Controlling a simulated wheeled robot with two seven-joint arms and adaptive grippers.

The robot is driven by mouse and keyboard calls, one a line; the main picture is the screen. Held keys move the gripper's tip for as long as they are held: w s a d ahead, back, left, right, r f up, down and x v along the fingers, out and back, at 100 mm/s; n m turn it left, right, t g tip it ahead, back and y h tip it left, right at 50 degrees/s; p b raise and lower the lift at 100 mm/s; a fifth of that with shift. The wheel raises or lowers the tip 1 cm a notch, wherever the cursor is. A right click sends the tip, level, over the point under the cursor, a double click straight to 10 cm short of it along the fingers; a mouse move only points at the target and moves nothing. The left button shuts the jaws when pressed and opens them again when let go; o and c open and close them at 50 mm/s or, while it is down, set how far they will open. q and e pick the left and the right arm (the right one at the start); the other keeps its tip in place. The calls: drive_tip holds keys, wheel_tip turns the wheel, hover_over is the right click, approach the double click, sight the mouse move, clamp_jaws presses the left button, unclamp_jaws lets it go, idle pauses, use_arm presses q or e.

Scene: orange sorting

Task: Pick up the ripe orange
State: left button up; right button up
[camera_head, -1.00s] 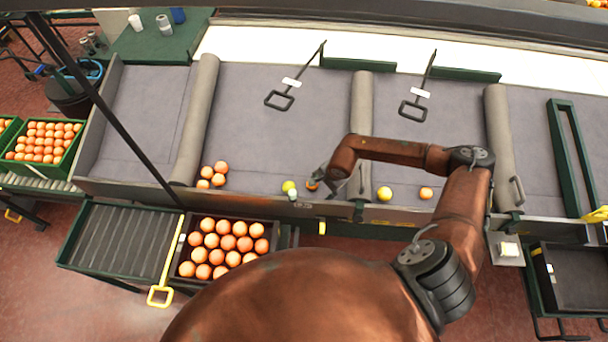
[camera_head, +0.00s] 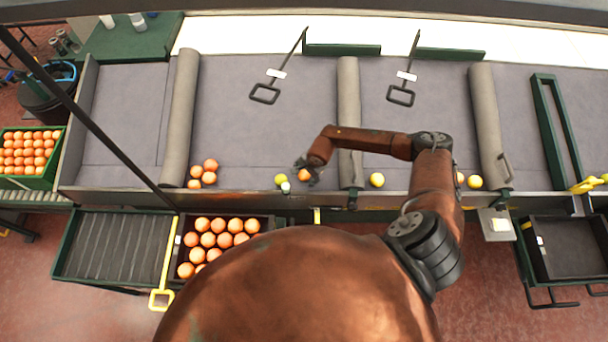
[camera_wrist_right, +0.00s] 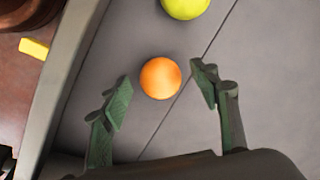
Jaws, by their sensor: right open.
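In the right wrist view a ripe orange (camera_wrist_right: 160,78) lies on the grey padded surface, ahead of and between the two green fingers of my right gripper (camera_wrist_right: 160,95). The fingers are open and apart, with a gap on both sides of the orange. In the head view my right gripper (camera_head: 305,168) is over this orange (camera_head: 304,175) and partly hides it. A yellow-green fruit (camera_wrist_right: 186,5) lies just beyond the orange in the wrist view and left of it in the head view (camera_head: 281,179). My left gripper is not in view.
Several oranges (camera_head: 204,173) lie further left, and a yellow fruit (camera_head: 377,180) lies right of the roll divider (camera_head: 349,120). A dark crate (camera_head: 180,240) of oranges stands below the front ledge (camera_head: 250,201).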

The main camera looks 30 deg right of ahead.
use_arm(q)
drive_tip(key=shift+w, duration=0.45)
use_arm(e)
drive_tip(key=shift+w+f, duration=0.1)
drive_tip(key=shift+f, duration=0.2)
drive_tip(key=shift+c, duration=0.4)
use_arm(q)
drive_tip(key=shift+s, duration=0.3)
use_arm(e)
drive_tip(key=c, duration=1.2)
drive_tip(key=shift+r, duration=0.15)
